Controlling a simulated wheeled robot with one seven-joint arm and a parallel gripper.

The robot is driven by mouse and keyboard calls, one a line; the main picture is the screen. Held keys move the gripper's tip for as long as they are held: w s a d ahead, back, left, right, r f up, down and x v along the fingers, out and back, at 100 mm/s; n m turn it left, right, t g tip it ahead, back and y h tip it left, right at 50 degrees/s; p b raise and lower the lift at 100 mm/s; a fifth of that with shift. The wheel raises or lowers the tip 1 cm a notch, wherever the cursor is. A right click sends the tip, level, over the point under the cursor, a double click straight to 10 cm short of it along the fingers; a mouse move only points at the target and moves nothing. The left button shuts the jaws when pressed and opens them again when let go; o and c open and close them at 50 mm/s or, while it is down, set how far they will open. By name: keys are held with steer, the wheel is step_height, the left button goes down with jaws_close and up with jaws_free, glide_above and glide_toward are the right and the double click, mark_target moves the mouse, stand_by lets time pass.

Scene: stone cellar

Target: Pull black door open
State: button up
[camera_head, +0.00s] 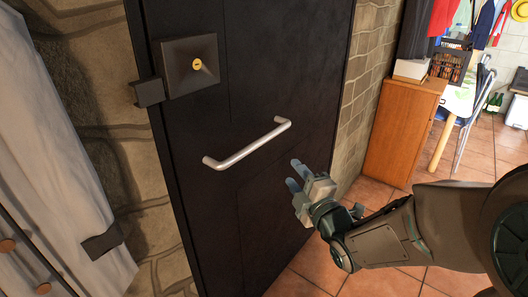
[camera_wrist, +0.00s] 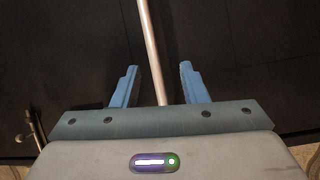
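The black door (camera_head: 262,80) stands in a stone wall and looks shut or nearly so. A silver bar handle (camera_head: 247,144) runs across it at a slant in the head view. A dark lock box (camera_head: 189,66) with a yellow keyhole sits above the handle. My gripper (camera_head: 293,174) is to the right of and below the handle's right end, with its blue fingers apart. In the wrist view the handle's bar (camera_wrist: 153,55) runs between the two open fingers (camera_wrist: 157,85). I cannot tell from that view how far the bar is from the fingertips.
A wooden cabinet (camera_head: 399,130) stands right of the door against the stone wall (camera_head: 366,60). A table (camera_head: 459,98) and a chair are further right. Tiled floor (camera_head: 345,283) is free before the door.

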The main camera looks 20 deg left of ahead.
mark_target(262, 144)
steer(key=w+a+r, duration=0.1)
steer(key=w+a, duration=0.1)
steer(key=a, duration=0.1)
steer(key=w+a+n+y, duration=0.1)
steer(key=w+a, duration=0.2)
steer(key=a, duration=0.1)
steer(key=w+a+r+y, duration=0.1)
steer(key=w+a, duration=0.2)
steer(key=a, duration=0.1)
steer(key=shift+w+a+r+n+p, duration=0.15)
steer(key=shift+w+r+n+p, duration=0.1)
steer(key=shift+r+n+p, duration=0.15)
steer(key=shift+f, duration=0.1)
jaws_close()
